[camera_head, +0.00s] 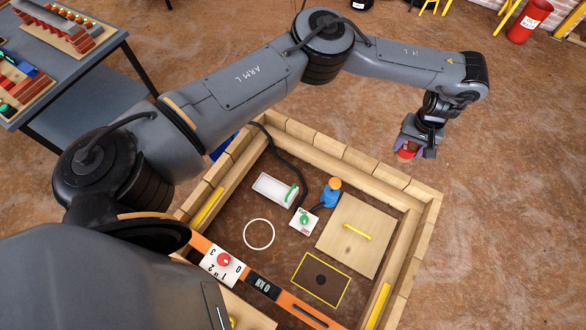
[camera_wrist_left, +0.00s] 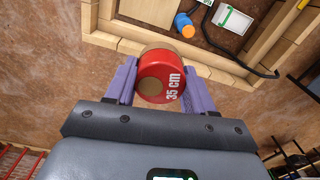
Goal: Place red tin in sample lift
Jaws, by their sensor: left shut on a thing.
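The red tin (camera_head: 407,151) is in my left gripper (camera_head: 416,148), beyond the upper right corner of the timber frame in the head view. In the left wrist view, the red tin (camera_wrist_left: 160,80) is pinched between the purple fingers of my left gripper (camera_wrist_left: 160,85). White lettering "35 cm" shows on it. No label names the sample lift, so I cannot tell for sure which thing it is. A white tray (camera_head: 265,193) with a green handle (camera_head: 292,192) lies inside the frame. My right gripper is out of view.
A timber frame (camera_head: 392,177) encloses a blue cylinder with an orange top (camera_head: 329,198), a wooden board with a yellow handle (camera_head: 345,222), a white ring (camera_head: 247,243) and a yellow-outlined rectangle (camera_head: 302,284). An orange beam (camera_head: 300,312) crosses the front. Open floor lies right.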

